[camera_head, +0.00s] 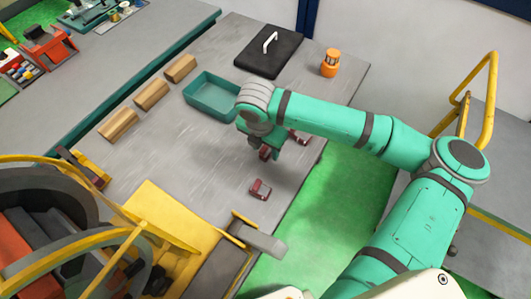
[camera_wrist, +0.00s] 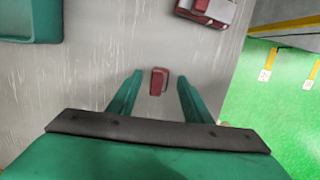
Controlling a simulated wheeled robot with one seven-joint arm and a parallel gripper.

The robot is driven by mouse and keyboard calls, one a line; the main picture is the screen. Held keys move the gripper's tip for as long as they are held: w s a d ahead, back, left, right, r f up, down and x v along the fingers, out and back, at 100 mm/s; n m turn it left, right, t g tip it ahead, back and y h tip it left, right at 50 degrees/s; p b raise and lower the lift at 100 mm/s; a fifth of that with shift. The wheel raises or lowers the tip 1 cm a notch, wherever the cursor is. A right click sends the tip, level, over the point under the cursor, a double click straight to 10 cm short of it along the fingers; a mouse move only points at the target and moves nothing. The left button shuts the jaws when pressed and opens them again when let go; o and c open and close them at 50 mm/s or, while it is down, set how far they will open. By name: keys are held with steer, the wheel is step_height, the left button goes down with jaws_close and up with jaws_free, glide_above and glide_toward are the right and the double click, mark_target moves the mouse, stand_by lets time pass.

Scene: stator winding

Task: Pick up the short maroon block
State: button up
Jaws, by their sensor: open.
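The short maroon block (camera_wrist: 158,82) is small, with rounded edges, and lies on the grey table top. In the wrist view it shows between the fingertips of my gripper (camera_wrist: 159,90). My gripper is open, with one green finger on each side of the block; I cannot tell how far above the table the tips are.
A maroon and silver part (camera_wrist: 208,10) lies ahead in the wrist view. A teal tray (camera_head: 210,112), wooden blocks (camera_head: 151,95), a black case (camera_head: 268,52) and an orange lantern-like object (camera_head: 330,64) stand farther back.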

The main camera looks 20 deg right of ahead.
steer(key=shift+f, duration=0.3)
jaws_close()
steer(key=shift+r, duration=0.1)
